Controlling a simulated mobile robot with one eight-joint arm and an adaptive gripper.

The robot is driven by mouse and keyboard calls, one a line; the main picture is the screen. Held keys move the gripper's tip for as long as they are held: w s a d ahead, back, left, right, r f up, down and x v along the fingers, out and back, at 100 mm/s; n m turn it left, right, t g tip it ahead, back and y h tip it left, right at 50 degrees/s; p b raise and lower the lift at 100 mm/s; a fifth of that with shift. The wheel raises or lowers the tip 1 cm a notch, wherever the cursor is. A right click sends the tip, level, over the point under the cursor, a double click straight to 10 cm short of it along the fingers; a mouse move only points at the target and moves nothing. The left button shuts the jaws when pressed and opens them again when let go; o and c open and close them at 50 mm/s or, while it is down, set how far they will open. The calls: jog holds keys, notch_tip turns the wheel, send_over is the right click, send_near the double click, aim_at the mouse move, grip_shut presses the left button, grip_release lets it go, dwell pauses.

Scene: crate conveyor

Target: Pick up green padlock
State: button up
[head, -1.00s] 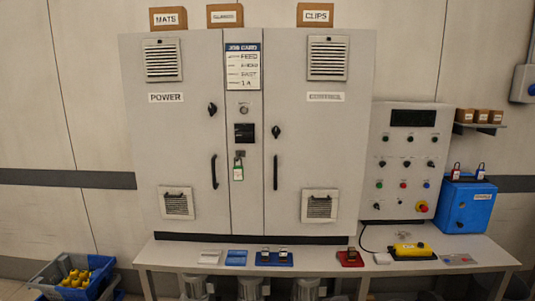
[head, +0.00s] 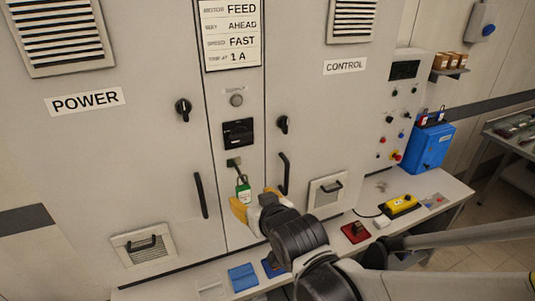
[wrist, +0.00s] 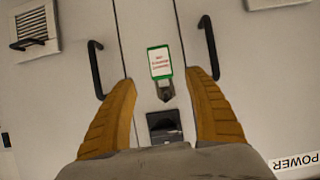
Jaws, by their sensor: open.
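The green padlock (head: 243,191) hangs from a hasp on the cabinet's middle panel, below a black switch (head: 238,133). It has a white label with red print. In the wrist view the padlock (wrist: 160,62) appears upside down, between and beyond my gripper's two fingers. My gripper (head: 258,205) has yellow-orange fingers and is open, close to the padlock in the head view. In the wrist view my gripper (wrist: 160,75) has a finger on each side, apart from the padlock. I see no contact with it.
Black door handles (head: 201,195) (head: 284,174) stand out on both sides of the padlock. Below, the bench (head: 350,225) holds a blue pad (head: 243,277), a red block (head: 355,232) and a yellow box (head: 400,206). A blue box (head: 432,145) stands at the right.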

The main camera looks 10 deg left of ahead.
aim_at(244, 193)
jog(key=b+x, duration=0.1)
jog(key=x, duration=0.6)
jog(key=shift+w+a+f+b, duration=0.1)
jog(key=shift+a+b, duration=0.1)
jog(key=shift+b, duration=0.15)
jog(key=c, duration=1.3)
